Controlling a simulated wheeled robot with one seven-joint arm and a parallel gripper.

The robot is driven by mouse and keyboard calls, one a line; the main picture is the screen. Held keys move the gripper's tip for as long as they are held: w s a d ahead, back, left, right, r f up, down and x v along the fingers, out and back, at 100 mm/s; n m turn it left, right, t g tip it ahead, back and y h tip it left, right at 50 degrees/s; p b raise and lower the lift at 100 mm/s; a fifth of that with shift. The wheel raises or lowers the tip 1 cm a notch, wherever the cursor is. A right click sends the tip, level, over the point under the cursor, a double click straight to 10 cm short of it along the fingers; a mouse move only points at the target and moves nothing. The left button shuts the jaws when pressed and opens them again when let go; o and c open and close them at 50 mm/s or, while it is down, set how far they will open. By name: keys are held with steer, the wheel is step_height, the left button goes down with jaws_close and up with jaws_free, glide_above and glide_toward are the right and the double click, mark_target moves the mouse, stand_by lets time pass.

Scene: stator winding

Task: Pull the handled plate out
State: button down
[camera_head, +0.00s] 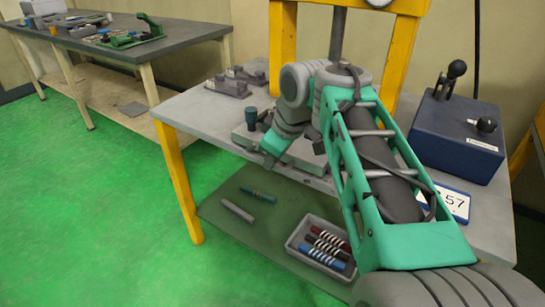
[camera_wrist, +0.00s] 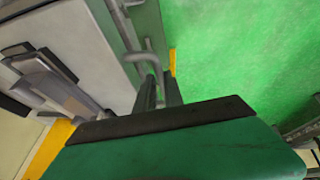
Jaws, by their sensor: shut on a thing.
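In the wrist view, the two dark fingers of my gripper (camera_wrist: 159,80) are shut on a grey bent-bar handle (camera_wrist: 148,58). The handle is on a grey-green plate (camera_wrist: 119,32), which runs along the table edge. In the head view, my gripper (camera_head: 268,160) points down at the front edge of the grey table, beside a grey block. The handle and most of the plate are hidden there by my gripper and arm. How far the plate sits in or out cannot be told.
The grey table (camera_head: 195,110) has yellow legs. A blue control box (camera_head: 458,135) with black-knobbed levers stands at its right. Grey fixtures (camera_head: 228,86) stand behind. A tray (camera_head: 292,244) of coloured cylinders sits on the lower shelf. Green floor (camera_head: 95,200) is free at left.

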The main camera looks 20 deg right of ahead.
steer(key=c, duration=1.5)
jaws_free()
steer(key=shift+o, duration=0.2)
steer(key=p+v, duration=0.3)
steer(key=v, duration=0.4)
steer(key=shift+s+r, duration=0.2)
steer(key=shift+r, duration=0.15)
